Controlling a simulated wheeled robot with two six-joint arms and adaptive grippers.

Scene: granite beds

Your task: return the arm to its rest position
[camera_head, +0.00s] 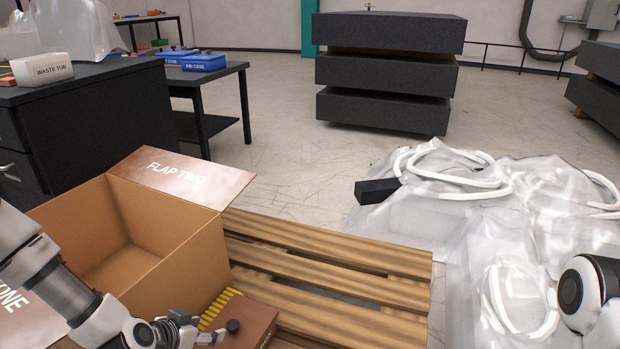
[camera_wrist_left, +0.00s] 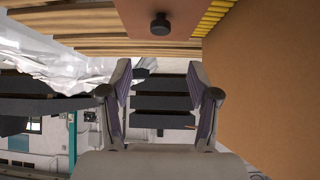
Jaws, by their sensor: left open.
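My left arm comes in from the lower left, in front of the cardboard box. My left gripper (camera_head: 190,334) is low in the head view, beside the box's near right corner and partly cut by the bottom edge. In the left wrist view my left gripper (camera_wrist_left: 162,88) has its two fingers apart with nothing between them. The open cardboard box (camera_head: 190,270) stands on the pallet and looks empty where I see inside. Of my right arm only a white and black joint shows at the lower right; its gripper is out of frame.
A brown panel (camera_head: 258,322) with a black knob (camera_head: 233,326) and a yellow strip (camera_head: 220,309) lies close by the left gripper. The wooden pallet (camera_head: 330,290) is bare to the right. Plastic sheeting (camera_head: 480,225) covers the right floor; granite slabs (camera_head: 385,75) stand behind.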

